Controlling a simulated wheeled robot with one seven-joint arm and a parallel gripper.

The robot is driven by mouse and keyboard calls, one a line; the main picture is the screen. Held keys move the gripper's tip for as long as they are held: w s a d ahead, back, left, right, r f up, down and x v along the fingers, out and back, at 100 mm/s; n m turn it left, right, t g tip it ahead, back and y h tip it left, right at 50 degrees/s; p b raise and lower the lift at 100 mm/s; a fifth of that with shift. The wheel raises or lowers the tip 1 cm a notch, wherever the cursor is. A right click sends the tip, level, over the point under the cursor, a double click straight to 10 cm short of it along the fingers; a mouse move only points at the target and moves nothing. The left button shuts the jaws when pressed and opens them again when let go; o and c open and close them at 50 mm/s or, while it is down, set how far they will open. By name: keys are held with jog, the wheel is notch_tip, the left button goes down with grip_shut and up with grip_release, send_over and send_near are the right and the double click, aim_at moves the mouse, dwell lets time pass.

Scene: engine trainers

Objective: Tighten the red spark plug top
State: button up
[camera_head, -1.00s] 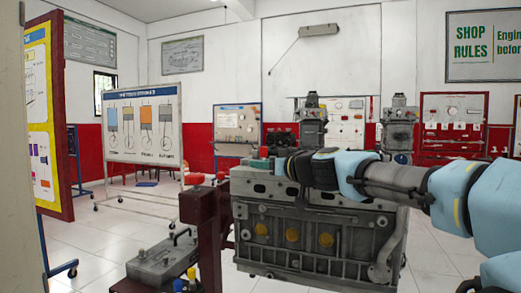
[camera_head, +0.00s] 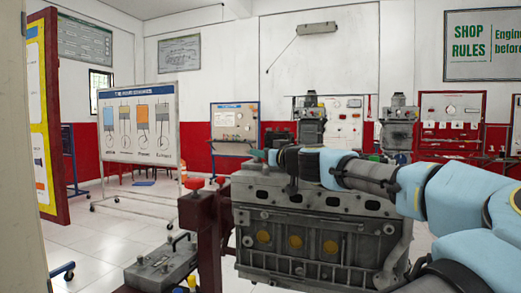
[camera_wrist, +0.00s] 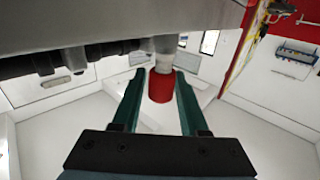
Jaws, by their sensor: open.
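The red spark plug top (camera_wrist: 161,88) shows in the wrist view as a short red cylinder on a pale stem, which meets the dark engine underside or edge at the top of that picture. My gripper (camera_wrist: 159,74) is open, with one green finger on each side of the red top. I cannot tell whether either finger touches it. In the head view my gripper (camera_head: 259,156) points left above the left end of the grey engine block (camera_head: 320,205). I cannot make out the spark plug top for certain there.
A dark red stand (camera_head: 207,235) with a red knob (camera_head: 194,183) stands left of the engine. A grey box (camera_head: 160,262) sits low in front. A chart board (camera_head: 140,167) stands behind on the left. White floor (camera_head: 85,238) is clear on the left.

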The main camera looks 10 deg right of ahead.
jog(key=shift+w+a, duration=0.25)
jog(key=shift+w, duration=0.4)
grip_shut()
